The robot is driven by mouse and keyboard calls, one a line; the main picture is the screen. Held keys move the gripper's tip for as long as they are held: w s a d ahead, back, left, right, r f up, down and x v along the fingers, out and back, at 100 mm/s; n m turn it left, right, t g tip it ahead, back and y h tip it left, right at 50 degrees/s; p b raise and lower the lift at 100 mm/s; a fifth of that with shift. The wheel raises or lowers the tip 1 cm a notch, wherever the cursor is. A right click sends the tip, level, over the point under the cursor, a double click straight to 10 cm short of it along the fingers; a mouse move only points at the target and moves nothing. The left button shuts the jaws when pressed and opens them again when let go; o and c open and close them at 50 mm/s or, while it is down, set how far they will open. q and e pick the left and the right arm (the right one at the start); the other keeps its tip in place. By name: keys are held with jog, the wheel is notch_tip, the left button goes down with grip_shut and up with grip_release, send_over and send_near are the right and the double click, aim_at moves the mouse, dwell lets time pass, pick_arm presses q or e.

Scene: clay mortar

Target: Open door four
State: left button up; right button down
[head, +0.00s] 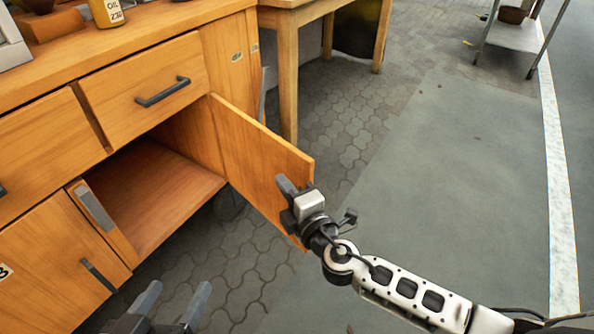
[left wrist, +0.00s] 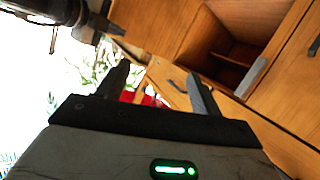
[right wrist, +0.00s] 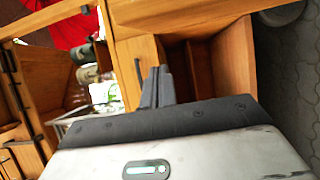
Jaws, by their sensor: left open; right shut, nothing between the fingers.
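The wooden cabinet (head: 122,83) fills the left of the head view. Its right-hand door (head: 252,150) stands swung wide open, showing the empty compartment (head: 165,190). No number shows on this door's visible face. My right gripper (head: 287,184) is shut and empty, at the inner side of the door near its free edge; I cannot tell whether it touches. Its closed fingers also show in the right wrist view (right wrist: 157,85). My left gripper (head: 177,291) is open and empty, low in front of the cabinet. The left wrist view shows its two separated fingers (left wrist: 160,85).
A closed door (head: 55,265) marked 3, with a dark handle, is left of the opening. A drawer (head: 150,95) sits above it. A yellow bottle (head: 106,12) stands on top. A wooden table (head: 290,60) is behind the door.

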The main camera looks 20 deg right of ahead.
aim_at(297, 174)
pick_arm(q)
jog(key=shift+d, duration=0.1)
pick_arm(e)
jog(key=shift+w+d, duration=0.7)
jog(key=shift+d, duration=0.2)
jog(key=shift+w+d, duration=0.7)
jog(key=shift+d, duration=0.15)
